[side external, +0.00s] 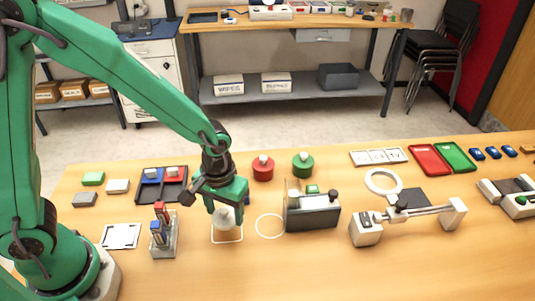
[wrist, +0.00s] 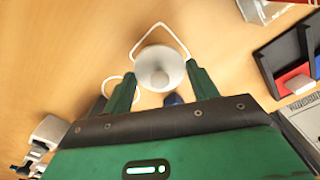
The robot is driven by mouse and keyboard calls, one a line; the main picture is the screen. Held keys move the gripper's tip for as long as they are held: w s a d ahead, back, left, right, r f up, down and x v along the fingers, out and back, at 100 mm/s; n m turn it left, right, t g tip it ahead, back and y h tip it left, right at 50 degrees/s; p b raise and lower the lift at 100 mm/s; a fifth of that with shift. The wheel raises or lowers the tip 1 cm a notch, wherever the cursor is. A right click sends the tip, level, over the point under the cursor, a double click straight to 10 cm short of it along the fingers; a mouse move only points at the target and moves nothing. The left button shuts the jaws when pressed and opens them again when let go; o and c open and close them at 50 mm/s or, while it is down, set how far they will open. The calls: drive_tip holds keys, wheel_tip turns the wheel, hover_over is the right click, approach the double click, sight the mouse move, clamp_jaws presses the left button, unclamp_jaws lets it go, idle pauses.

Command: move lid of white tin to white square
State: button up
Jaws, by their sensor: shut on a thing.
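The white lid (side external: 224,218), round with a small knob, is held between the fingers of my gripper (side external: 225,205). In the wrist view the lid (wrist: 160,64) lies between the fingertips of my gripper (wrist: 160,72). The white square (side external: 227,242) is an outline on the table, directly under the lid in the side view. In the wrist view the white square (wrist: 178,37) is partly covered by the lid. I cannot tell whether the lid touches the table. I cannot make out the body of the white tin.
A white circle outline (side external: 270,226) lies right of the square. A stand with red and blue-topped pieces (side external: 163,240) is close on the left. Red (side external: 263,172) and green (side external: 302,168) tins stand behind. The front table is clear.

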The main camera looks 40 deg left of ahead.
sight(226, 220)
drive_tip(key=shift+f, duration=1.9)
drive_tip(key=shift+f, duration=0.15)
drive_tip(key=o, duration=0.9)
drive_tip(key=shift+o, duration=0.2)
drive_tip(key=shift+r, duration=6.2)
